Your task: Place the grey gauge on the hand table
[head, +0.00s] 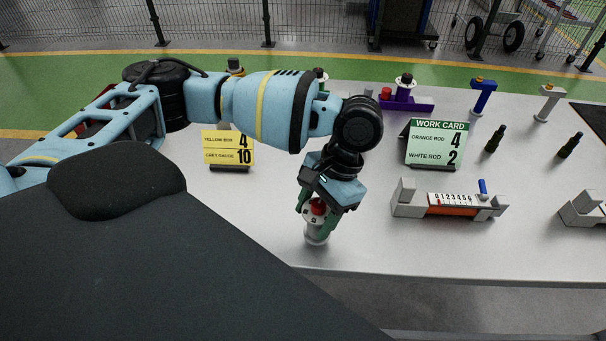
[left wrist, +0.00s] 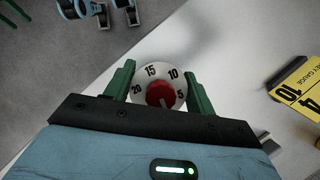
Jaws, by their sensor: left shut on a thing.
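My left gripper (head: 316,212) is shut on the grey gauge (head: 317,234), a small upright cylinder with a red knob, near the front edge of the pale table (head: 250,225). In the left wrist view the gauge (left wrist: 150,76) shows its white dial, marked 5, 10, 15 and 20, around the red knob. It sits between the green fingers (left wrist: 158,92). I cannot tell whether its base touches the table. My right gripper is not in the head view; blue and dark parts at the top of the left wrist view are too unclear to read.
A green-headed work card (head: 436,145) stands farther right. A slider scale with a blue handle (head: 482,187) lies right of my gripper. Several small pieces stand along the back. The table front between gripper and scale is clear.

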